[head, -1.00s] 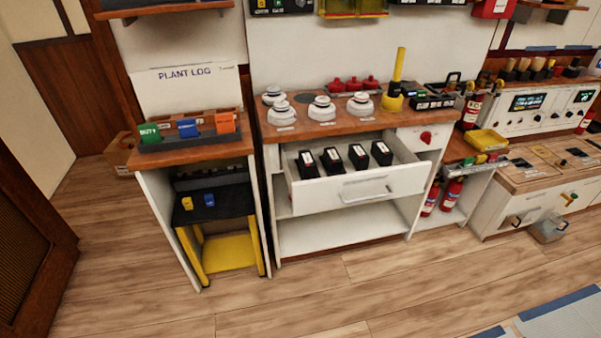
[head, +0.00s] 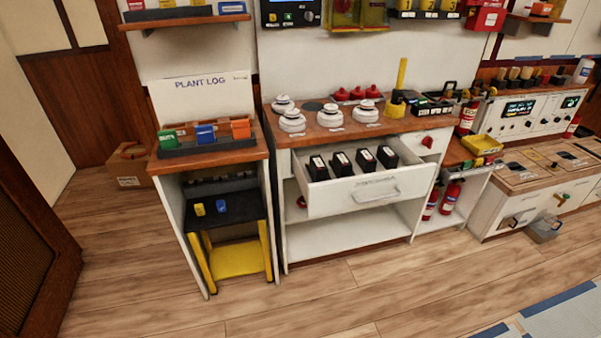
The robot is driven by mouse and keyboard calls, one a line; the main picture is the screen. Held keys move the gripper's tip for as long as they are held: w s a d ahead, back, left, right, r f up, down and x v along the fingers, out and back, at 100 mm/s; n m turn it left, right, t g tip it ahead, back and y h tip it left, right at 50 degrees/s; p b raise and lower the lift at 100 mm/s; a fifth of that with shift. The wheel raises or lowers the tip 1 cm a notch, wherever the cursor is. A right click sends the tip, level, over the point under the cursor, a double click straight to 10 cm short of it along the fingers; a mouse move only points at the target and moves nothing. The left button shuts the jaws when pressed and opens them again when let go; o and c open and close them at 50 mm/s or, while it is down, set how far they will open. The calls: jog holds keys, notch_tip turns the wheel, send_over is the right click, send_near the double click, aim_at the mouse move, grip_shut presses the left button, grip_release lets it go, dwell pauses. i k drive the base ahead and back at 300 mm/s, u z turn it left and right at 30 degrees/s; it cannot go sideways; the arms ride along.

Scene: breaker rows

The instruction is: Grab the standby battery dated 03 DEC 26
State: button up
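Several black batteries with white-and-red labelled tops stand in a row in an open white drawer (head: 352,197) under the wooden counter. From left to right I see the first battery (head: 319,168), the second battery (head: 341,165), the third battery (head: 365,160) and the last battery (head: 387,157). The dates on their labels are too small to read, so I cannot tell which is 03 DEC 26. My gripper is not in view.
The counter (head: 340,130) above holds white round detectors and red domes. A yellow-and-black step stool (head: 238,259) stands in the left cabinet. A brown door (head: 30,220) is at far left. The wooden floor (head: 280,305) in front is clear.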

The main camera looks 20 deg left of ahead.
aim_at(319, 170)
jog(key=u, duration=0.05)
jog(key=i, duration=1)
jog(key=z, duration=0.05)
